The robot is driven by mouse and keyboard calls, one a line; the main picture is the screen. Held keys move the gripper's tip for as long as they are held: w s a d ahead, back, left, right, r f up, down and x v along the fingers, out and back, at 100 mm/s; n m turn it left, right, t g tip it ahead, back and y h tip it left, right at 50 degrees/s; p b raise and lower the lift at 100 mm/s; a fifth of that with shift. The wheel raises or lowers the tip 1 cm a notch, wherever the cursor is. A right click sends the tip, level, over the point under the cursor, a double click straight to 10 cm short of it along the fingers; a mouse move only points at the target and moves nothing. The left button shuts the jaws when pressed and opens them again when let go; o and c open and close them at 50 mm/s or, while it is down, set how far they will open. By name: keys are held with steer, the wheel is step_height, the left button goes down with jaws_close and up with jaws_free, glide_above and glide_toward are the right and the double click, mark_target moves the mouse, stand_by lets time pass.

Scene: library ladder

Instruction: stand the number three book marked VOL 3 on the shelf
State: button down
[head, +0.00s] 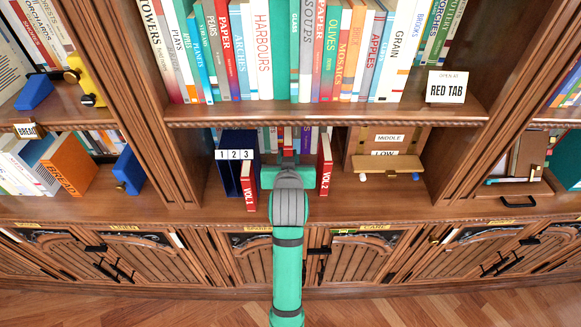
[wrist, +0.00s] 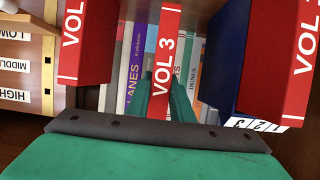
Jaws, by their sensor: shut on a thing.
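The red VOL 3 book (wrist: 171,38) is held upright between the two green fingers of my gripper (wrist: 165,98) in the wrist view. In the head view my gripper (head: 288,161) reaches into the lower shelf bay (head: 345,205) and hides most of that book. I cannot tell whether its base touches the shelf. The red VOL 1 book (head: 249,188) stands left of my gripper, beside the dark blue case (head: 230,178) marked 1 2 3.
A wooden box (head: 365,150) with LOW and MIDDLE labels stands at the bay's right side. Other books (wrist: 136,70) line the back. The upper shelf (head: 330,113) overhangs the bay, and uprights bound both sides. Bare board shows in front of the box.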

steer(key=shift+f, duration=2.1)
steer(key=c, duration=1.6)
jaws_free()
steer(key=shift+f, duration=0.15)
steer(key=shift+o, duration=0.2)
